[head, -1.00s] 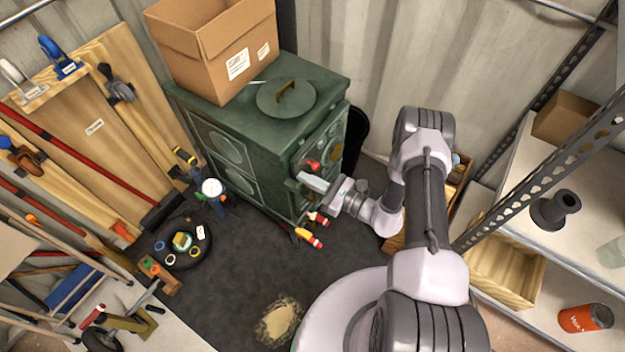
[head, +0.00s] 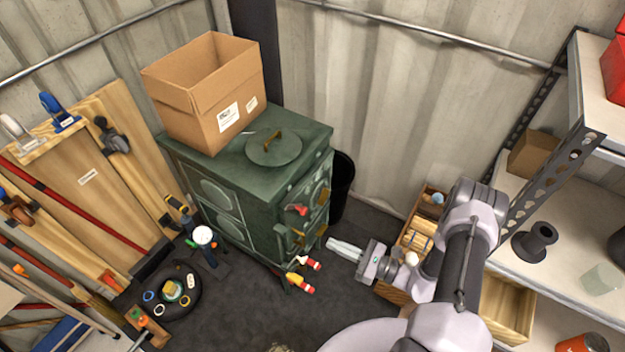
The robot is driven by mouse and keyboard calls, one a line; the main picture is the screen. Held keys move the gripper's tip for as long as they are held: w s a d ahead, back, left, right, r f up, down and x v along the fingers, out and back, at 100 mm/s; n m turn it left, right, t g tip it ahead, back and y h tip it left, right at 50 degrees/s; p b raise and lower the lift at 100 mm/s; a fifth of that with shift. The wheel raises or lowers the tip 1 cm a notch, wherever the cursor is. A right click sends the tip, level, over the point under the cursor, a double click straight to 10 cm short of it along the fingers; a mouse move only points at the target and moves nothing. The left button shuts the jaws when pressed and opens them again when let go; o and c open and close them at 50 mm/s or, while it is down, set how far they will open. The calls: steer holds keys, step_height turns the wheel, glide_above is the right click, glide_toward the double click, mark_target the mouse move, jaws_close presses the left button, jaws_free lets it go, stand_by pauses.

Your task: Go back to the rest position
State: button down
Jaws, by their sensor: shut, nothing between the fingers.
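My gripper (head: 334,247) is shut and empty in the head view. It hangs over the dark floor, just right of the green stove (head: 228,190) and apart from it. My arm reaches in from the lower right, in front of the shelf. The stove has a round lid with a brass handle on top and a red knob (head: 297,210) on its front. Red-and-yellow handled items (head: 301,283) show low at its front.
An open cardboard box (head: 205,95) stands on the stove. A wooden crate (head: 428,207) and a metal shelf (head: 575,185) are close by my arm at the right. A black bin (head: 343,185) stands behind the stove. Boards and tools lean at the left. Dark floor (head: 245,308) lies open in front.

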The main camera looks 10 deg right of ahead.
steer(key=s+a+r+n+g, duration=0.1)
steer(key=a+r+n+g, duration=0.2)
steer(key=r+n+g, duration=0.5)
steer(key=a+r+n+g, duration=0.2)
steer(key=a+r+n, duration=0.15)
steer(key=r, duration=0.85)
steer(key=s+r+n+t+h, duration=0.4)
steer(key=s+r+n+h, duration=0.6)
steer(key=s+r, duration=0.5)
step_height(320, 180, up, 4)
steer(key=shift+s+d+r+h, duration=0.15)
steer(key=shift+d+h, duration=0.2)
steer(key=shift+h, duration=0.65)
